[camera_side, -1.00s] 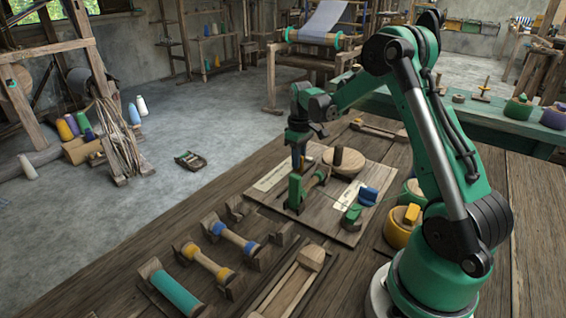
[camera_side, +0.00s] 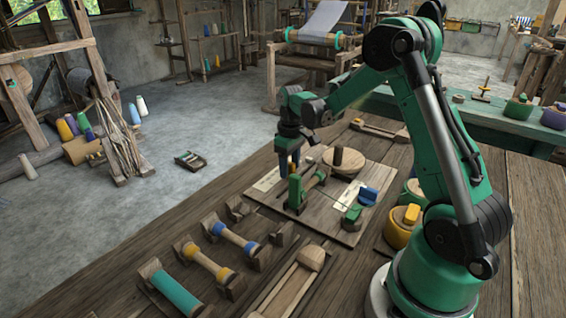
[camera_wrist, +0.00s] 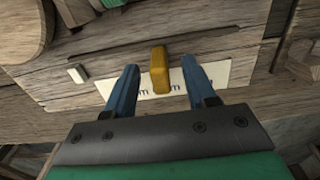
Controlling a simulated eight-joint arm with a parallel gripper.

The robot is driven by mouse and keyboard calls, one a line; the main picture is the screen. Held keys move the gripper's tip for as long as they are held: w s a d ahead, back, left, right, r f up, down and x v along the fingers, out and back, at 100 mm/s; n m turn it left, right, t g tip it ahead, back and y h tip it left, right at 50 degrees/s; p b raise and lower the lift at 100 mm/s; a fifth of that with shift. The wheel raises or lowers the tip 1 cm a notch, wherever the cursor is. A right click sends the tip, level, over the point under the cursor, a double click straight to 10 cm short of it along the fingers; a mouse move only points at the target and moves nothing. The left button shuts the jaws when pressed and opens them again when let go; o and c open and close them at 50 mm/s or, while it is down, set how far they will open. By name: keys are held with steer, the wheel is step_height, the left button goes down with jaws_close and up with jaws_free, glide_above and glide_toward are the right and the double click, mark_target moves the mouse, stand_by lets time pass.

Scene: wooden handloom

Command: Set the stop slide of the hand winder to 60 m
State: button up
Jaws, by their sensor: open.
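The stop slide, a yellow-orange block (camera_wrist: 159,70), stands on a pale scale plate (camera_wrist: 218,73) in the wrist view. The slide cannot be made out there. The hand winder also has a round wooden disc (camera_side: 351,170) with a dark knob (camera_side: 338,155).
A blue block (camera_side: 368,196) and a green piece (camera_side: 352,214) sit on the board's right side. Bobbins with yellow (camera_side: 188,250), blue (camera_side: 220,230) and teal thread (camera_side: 176,290) lie in front. A yellow spool (camera_side: 398,236) stands near my base.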

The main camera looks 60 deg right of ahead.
mark_target(290, 163)
steer(key=shift+r, duration=2.75)
steer(key=shift+a+r, duration=0.15)
steer(key=shift+a, duration=0.05)
steer(key=s+a+r+t, duration=0.2)
steer(key=s+a+t, duration=0.1)
steer(key=a, duration=0.5)
steer(key=s+a+r+t, duration=0.3)
steer(key=s+a+t, duration=0.1)
steer(key=a, duration=0.4)
steer(key=shift+s+a, duration=0.3)
steer(key=shift+s, duration=0.15)
